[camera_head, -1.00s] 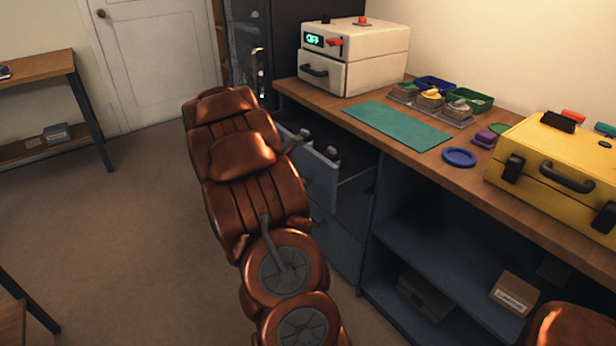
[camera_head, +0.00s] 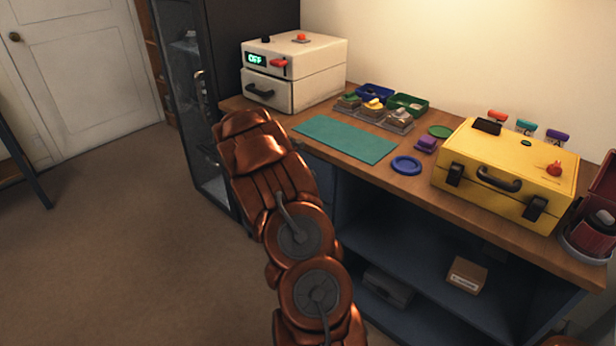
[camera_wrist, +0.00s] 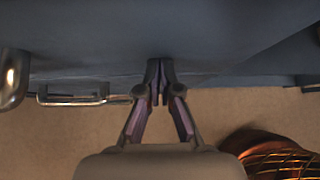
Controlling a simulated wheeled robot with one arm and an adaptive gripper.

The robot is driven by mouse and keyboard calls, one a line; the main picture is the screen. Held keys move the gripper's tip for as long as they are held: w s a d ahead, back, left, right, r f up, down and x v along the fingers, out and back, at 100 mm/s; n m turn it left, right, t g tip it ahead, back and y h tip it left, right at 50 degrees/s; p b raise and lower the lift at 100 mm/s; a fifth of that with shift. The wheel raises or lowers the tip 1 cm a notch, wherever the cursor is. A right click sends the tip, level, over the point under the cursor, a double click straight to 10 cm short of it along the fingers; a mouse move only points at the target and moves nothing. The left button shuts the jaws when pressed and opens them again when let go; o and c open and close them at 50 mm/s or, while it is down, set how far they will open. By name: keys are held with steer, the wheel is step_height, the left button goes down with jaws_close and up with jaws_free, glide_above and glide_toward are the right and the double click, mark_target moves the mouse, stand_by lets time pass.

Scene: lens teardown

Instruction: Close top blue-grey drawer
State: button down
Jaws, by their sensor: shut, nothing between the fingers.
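My gripper (camera_wrist: 160,68) is shut and empty in the wrist view. Its fingertips are at a blue-grey cabinet front (camera_wrist: 230,45), touching it or very close. A metal bar handle (camera_wrist: 72,99) sticks out from the front to the left of the fingers, and part of another metal piece shows at the left edge. In the head view my arm covers most of the drawer fronts, and the gripper is hidden behind it. A bit of blue-grey front (camera_head: 321,180) shows right of the arm, under the worktop. No drawer visibly juts out there.
Open shelves with a cardboard box (camera_head: 466,275) lie below. Floor at left is clear.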

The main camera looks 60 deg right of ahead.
steer(key=shift+s+d+r, duration=0.15)
steer(key=shift+d+r, duration=0.15)
steer(key=shift+d, duration=0.05)
steer(key=w+a+r, duration=0.1)
steer(key=a+r, duration=0.5)
steer(key=a, duration=0.6)
steer(key=shift+w, duration=0.3)
